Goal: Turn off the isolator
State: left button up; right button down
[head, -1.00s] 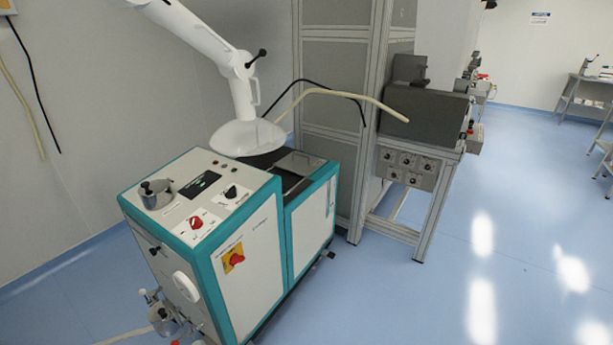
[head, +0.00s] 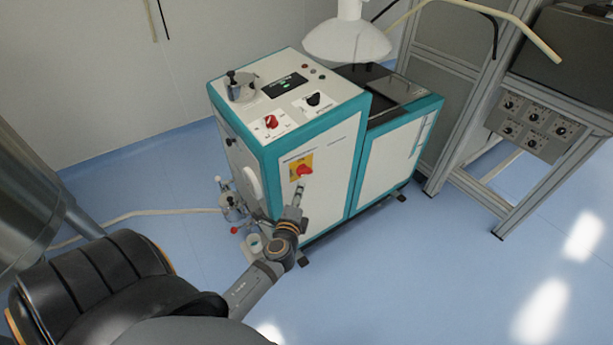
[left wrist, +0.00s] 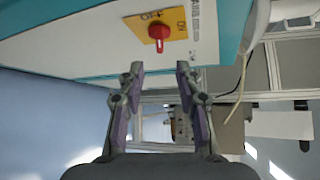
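The isolator is a red rotary knob (head: 304,170) on a yellow plate (head: 295,161), on the white front panel of the teal-edged machine (head: 325,165). My right gripper is not in view.
Another red knob (head: 271,122) and a black knob (head: 314,99) are on the machine's top. A white extraction hood (head: 347,40) hangs above. A panel of several knobs (head: 535,125) stands right. The blue floor (head: 430,270) in front is clear.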

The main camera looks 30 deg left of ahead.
aim_at(305, 172)
pick_arm(q)
jog(key=x, duration=1)
jog(key=shift+w, duration=0.15)
jog(key=shift+f, duration=0.1)
grip_shut()
